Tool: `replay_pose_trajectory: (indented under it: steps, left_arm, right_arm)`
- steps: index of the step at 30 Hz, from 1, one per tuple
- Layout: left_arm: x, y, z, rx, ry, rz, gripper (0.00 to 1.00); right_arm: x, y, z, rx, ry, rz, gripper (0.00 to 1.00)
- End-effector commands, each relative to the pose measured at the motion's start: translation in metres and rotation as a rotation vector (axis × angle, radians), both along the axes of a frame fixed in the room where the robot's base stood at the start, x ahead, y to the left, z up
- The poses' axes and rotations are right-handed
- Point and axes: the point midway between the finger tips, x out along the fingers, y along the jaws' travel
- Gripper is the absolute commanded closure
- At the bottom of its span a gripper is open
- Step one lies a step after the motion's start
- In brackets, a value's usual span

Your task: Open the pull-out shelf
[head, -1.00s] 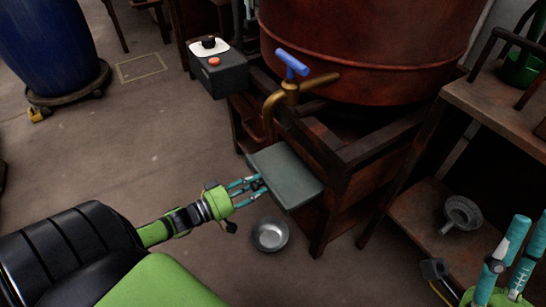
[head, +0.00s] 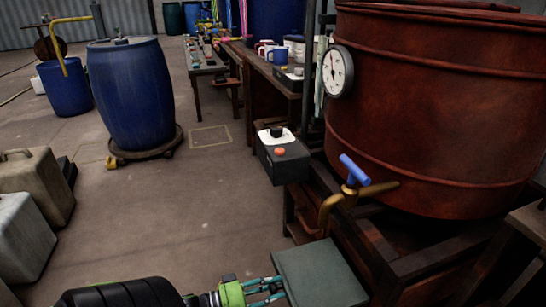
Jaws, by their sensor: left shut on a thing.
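The pull-out shelf (head: 318,275) is a flat grey-green plate at the bottom of the head view. It sticks out from the dark wooden stand (head: 375,245), below the brass tap with the blue handle (head: 355,170). My left gripper (head: 270,290) is at the shelf's outer left edge, with its teal fingers shut on it. The exact grip at the edge is too small to make out. The shelf's near end is cut off by the frame. My right gripper is not in view.
A rust-red vat (head: 430,110) with a dial gauge (head: 339,71) stands on the stand. A control box (head: 283,157) with a red button hangs left of the tap. A blue barrel (head: 137,95) and jerrycans (head: 30,185) stand farther left. The floor between is clear.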

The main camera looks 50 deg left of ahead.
Motion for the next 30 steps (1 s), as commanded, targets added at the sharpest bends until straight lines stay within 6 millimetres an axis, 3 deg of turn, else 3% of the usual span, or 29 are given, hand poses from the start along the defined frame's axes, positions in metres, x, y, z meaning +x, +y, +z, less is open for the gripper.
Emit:
replay_pose_trajectory:
  steps: [1, 2, 14, 30]
  left_arm:
    - [0.003, 0.006, 0.003, 0.005, -0.005, 0.012, 0.55]
    - [0.003, 0.006, 0.003, 0.005, -0.005, 0.012, 0.44]
    - [-0.003, 0.004, 0.001, 0.002, 0.0, 0.006, 0.44]
    - [-0.094, 0.043, 0.001, 0.004, 0.0, 0.008, 0.44]
  right_arm:
    - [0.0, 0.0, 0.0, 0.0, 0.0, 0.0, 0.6]
    - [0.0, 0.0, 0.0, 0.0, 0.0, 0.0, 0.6]
    - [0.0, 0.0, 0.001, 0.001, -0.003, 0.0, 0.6]
    - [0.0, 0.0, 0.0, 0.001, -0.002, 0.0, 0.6]
